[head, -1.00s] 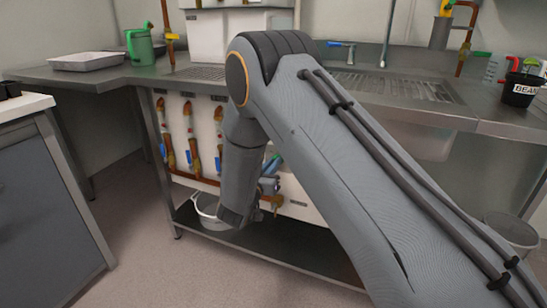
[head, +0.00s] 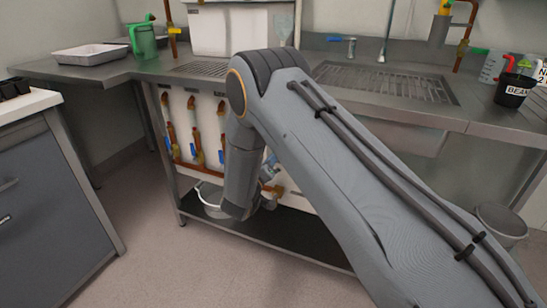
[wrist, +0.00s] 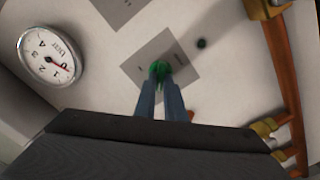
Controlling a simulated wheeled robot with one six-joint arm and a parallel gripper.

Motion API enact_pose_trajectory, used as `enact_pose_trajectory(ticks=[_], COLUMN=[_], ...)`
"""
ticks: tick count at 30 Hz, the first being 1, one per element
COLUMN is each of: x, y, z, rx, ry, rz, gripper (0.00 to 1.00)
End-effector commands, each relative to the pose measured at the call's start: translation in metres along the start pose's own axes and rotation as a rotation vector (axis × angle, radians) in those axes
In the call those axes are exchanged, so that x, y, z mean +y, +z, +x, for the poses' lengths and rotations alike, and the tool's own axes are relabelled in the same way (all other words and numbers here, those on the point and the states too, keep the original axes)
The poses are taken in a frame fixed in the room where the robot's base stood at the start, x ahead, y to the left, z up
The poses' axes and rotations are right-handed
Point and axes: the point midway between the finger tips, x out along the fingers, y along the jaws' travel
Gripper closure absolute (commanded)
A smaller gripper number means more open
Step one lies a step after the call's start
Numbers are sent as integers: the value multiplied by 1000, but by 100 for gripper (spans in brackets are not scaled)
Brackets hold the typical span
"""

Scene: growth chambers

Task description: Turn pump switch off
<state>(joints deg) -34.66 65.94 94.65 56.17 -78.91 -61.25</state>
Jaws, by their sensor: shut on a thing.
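The pump switch (wrist: 160,68) is a small green lever on a grey square plate (wrist: 186,71) on a white panel, seen in the wrist view. My gripper (wrist: 160,82) has its two blue-grey fingers together at the switch, closed on it. The fingers cover part of the switch, so its exact position is hard to tell. In the head view my arm hides the switch and most of the gripper.
A round gauge (wrist: 50,54) with a red needle is left of the switch. Copper pipe (wrist: 290,85) runs at the right. A steel sink bench (head: 480,120) stands above.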

Motion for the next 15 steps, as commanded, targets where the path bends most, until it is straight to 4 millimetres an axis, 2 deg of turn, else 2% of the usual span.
enact_pose_trajectory(ticks=[14,15], x=[-1,-1], y=[1,1], z=[-1,-1], rx=[-1,-1], ry=[-2,-2], rz=[-15,-15], gripper=[100,84])
